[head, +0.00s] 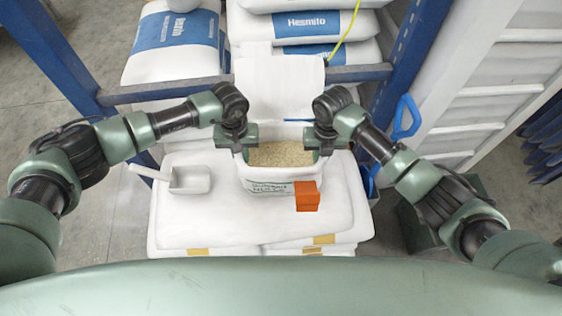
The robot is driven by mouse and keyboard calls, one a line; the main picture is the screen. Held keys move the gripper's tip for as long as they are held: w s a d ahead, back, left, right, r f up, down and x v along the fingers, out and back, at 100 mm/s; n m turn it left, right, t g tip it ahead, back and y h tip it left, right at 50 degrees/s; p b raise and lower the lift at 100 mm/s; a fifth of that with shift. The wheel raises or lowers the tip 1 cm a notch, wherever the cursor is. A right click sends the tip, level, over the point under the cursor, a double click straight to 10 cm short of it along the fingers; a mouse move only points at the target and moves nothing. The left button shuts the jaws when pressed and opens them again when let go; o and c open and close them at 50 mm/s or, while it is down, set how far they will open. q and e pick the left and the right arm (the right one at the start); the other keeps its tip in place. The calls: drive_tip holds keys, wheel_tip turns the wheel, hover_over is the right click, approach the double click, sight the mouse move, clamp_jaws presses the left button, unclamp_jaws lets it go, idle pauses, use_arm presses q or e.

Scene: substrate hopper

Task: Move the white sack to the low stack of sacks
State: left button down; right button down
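A white tub (270,187) of pale grain stands on top of a low stack of white sacks (190,228) with tan labels. A plain white sack-like piece (280,85) lies behind the tub, across the blue rack beam; whether it is a full sack I cannot tell. My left gripper (240,145) is at the tub's far left corner and my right gripper (323,143) at its far right corner. Both point down. Their fingertips are largely hidden, so I cannot tell whether they grip the rim or the white piece.
A white scoop (188,180) lies on the stack at left. Blue-labelled sacks (175,45) fill the blue rack (405,50) behind. A blue handle (406,115) stands at right. Grey floor (105,225) is clear at left.

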use_arm(q)
wheel_tip(320, 180, up, 5)
drive_tip(key=p, duration=0.5)
drive_tip(key=shift+w+r, duration=0.1)
idle(0.4)
idle(0.8)
